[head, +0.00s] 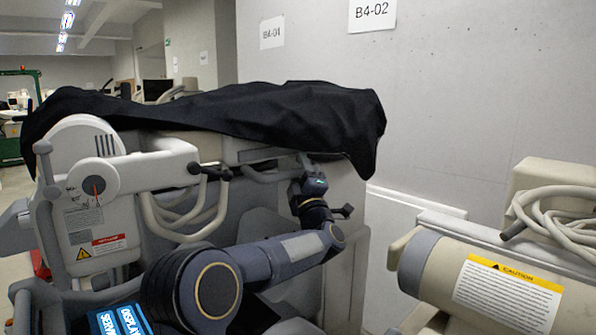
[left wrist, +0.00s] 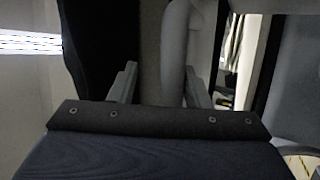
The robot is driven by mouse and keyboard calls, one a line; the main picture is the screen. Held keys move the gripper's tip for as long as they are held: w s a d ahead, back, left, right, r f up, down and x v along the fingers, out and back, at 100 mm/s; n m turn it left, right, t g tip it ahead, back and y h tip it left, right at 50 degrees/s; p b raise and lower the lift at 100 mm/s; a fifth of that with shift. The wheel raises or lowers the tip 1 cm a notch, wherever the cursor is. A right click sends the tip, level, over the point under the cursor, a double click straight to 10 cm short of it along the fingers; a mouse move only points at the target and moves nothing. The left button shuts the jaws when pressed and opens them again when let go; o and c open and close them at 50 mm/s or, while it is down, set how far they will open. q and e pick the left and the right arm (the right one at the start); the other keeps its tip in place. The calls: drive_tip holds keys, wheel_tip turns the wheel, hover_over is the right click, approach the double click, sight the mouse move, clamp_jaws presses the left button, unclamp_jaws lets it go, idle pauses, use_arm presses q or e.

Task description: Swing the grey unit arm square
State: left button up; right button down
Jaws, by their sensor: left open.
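The grey unit (head: 95,200) stands at the left, with a round dial and red pointer on its pale side. Its pale arm (head: 160,168) runs right from the dial, with a dark-knobbed lever at its end. A curved grey handle bar (head: 268,177) shows below the black cover. My left gripper (head: 306,162) reaches up at the right end of this bar, below the cover. In the left wrist view, the open fingers (left wrist: 160,80) have a grey tube (left wrist: 174,50) between them, closer to the right finger. I cannot tell whether they touch. My right gripper is not in view.
A black cover (head: 250,115) drapes over the unit's top and hangs low at the right. A beige cylinder with a caution label (head: 508,290) and a coiled hose (head: 560,215) stand at the right. A grey wall (head: 440,90) with paper signs stands behind.

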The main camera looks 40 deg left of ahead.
use_arm(q)
drive_tip(key=b+v, duration=0.2)
drive_tip(key=v, duration=0.5)
drive_tip(key=shift+s+d+b, duration=0.2)
drive_tip(key=shift+d+b, duration=0.1)
drive_tip(key=shift+b, duration=0.1)
drive_tip(key=shift+f, duration=0.15)
drive_tip(key=r+n+g+p, duration=0.1)
drive_tip(key=p, duration=0.1)
drive_tip(key=a+r+n+g+p, duration=0.1)
drive_tip(key=r+n+g+p, duration=0.2)
drive_tip(key=g+p, duration=0.1)
drive_tip(key=shift+s+a+r+h, duration=0.1)
drive_tip(key=shift+a+r+h, duration=0.15)
drive_tip(key=shift+a+h, duration=0.05)
drive_tip(key=shift+c, duration=0.2)
drive_tip(key=n+g+h+p, duration=0.2)
drive_tip(key=g+h+p, duration=0.1)
drive_tip(key=d+g+h+p, duration=0.1)
drive_tip(key=p, duration=0.1)
drive_tip(key=shift+w+d+n+h, duration=0.15)
drive_tip(key=shift+w+n+h, duration=0.15)
drive_tip(key=shift+w+n, duration=0.1)
drive_tip(key=p+x, duration=0.2)
drive_tip(key=x, duration=0.5)
drive_tip(key=shift+s+f, duration=0.15)
clamp_jaws()
